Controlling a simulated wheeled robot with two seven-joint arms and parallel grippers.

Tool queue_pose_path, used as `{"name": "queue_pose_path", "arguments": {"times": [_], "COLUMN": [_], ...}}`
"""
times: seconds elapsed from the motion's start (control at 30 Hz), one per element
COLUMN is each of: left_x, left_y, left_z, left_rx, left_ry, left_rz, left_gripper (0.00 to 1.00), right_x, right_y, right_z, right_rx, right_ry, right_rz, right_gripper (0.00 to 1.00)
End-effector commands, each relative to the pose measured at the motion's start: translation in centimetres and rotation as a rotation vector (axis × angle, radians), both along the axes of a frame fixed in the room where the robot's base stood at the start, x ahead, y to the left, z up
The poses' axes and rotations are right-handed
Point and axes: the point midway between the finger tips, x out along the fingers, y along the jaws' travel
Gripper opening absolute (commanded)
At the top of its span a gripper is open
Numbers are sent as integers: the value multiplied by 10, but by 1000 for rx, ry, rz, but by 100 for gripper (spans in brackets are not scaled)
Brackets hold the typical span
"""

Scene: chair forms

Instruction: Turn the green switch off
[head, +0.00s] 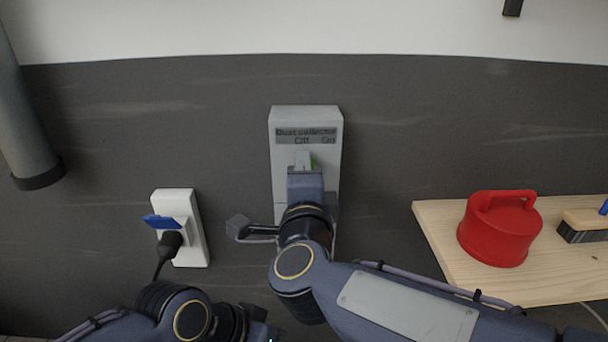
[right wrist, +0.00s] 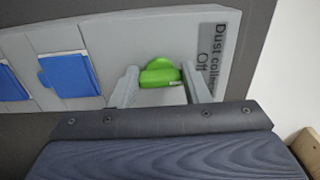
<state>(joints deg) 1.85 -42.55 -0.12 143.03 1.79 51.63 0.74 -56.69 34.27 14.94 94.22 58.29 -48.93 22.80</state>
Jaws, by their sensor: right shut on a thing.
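The green switch (head: 314,163) is on a pale grey wall panel (head: 306,115) labelled "Dust collector", "Off" and "On". My right gripper (head: 303,161) covers much of it in the head view. In the right wrist view the green switch (right wrist: 160,74) lies between the two grey fingers of my right gripper, which is shut on it. Which label the switch points to is hard to tell. My left gripper (head: 262,328) is low at the picture's bottom edge, apart from the panel, and its fingers are not clear.
A white socket box (head: 195,252) with a blue flap (head: 166,222) and a black plug (head: 170,243) is on the wall to the left. A wooden shelf (head: 440,222) with a red lidded container (head: 500,230) is at the right. Blue flaps (right wrist: 70,75) sit along the panel.

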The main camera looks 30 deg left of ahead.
Motion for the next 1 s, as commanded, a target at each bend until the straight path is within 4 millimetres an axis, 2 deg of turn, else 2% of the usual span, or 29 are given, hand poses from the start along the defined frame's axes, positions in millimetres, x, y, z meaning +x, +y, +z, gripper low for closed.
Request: {"name": "queue_pose_path", "arguments": {"times": [0.23, 0.27, 0.43, 0.77, 1.0], "left_x": [0, 0, 0, 0, 0], "left_y": [0, 0, 0, 0, 0], "left_z": [0, 0, 0, -2, -13], "left_rx": [0, 0, 0, 0, 0], "left_ry": [0, 0, 0, 0, 0], "left_rz": [0, 0, 0, 0, 0], "left_gripper": [0, 0, 0, 0, 0], "right_x": [-1, -1, 0, -4, -37], "right_y": [0, 0, 0, -2, -21], "right_z": [-1, -1, -1, -1, -1], "right_rx": [-4, -4, -3, -1, 2], "right_ry": [-1, -1, -1, 0, -3], "right_rz": [2, 2, 2, 2, 4], "right_gripper": [19, 43, 64, 64, 64]}}
